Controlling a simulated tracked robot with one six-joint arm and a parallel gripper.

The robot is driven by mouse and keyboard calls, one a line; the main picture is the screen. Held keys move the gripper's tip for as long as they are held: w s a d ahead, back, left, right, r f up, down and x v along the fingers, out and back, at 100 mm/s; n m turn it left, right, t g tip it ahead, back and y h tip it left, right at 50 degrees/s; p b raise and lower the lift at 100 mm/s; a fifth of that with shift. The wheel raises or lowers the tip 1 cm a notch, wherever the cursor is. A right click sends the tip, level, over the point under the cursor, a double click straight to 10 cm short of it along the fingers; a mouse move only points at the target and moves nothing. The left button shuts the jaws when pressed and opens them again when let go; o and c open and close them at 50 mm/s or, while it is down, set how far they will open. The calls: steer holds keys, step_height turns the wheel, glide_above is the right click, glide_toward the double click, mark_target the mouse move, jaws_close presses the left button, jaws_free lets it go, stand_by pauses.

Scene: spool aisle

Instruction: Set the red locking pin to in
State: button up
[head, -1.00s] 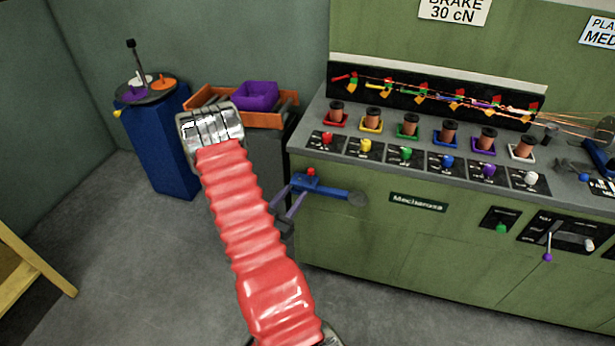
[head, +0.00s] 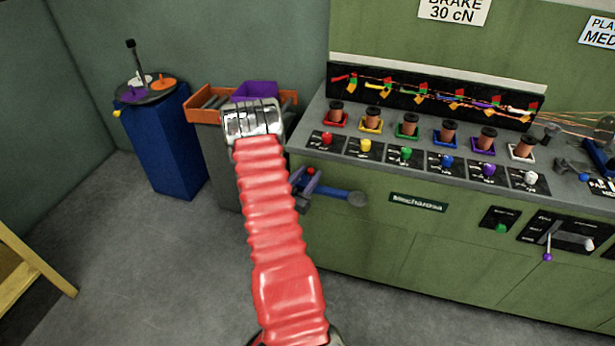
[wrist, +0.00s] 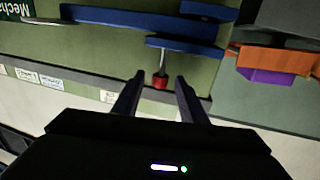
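The locking pin has a red knob (head: 310,171) at the blue bracket (head: 335,193) on the machine's left front; my gripper partly covers the bracket there. In the wrist view, the red knob (wrist: 160,82) sits on a silver shaft standing out from a blue bar (wrist: 185,46). My gripper (wrist: 159,78) is open, with one finger on each side of the knob and a gap visible on both sides. In the head view, my gripper (head: 304,181) shows only its finger ends beside the pin; the rest is behind my red-sleeved arm.
The green machine (head: 400,240) fills the right, with spools and coloured knobs on top. An orange tray (head: 290,98) with a purple bin (head: 256,90) stands behind my arm. A blue pedestal (head: 165,145) is at left. The floor in front is clear.

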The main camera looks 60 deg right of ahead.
steer(key=shift+c, duration=0.6)
jaws_close()
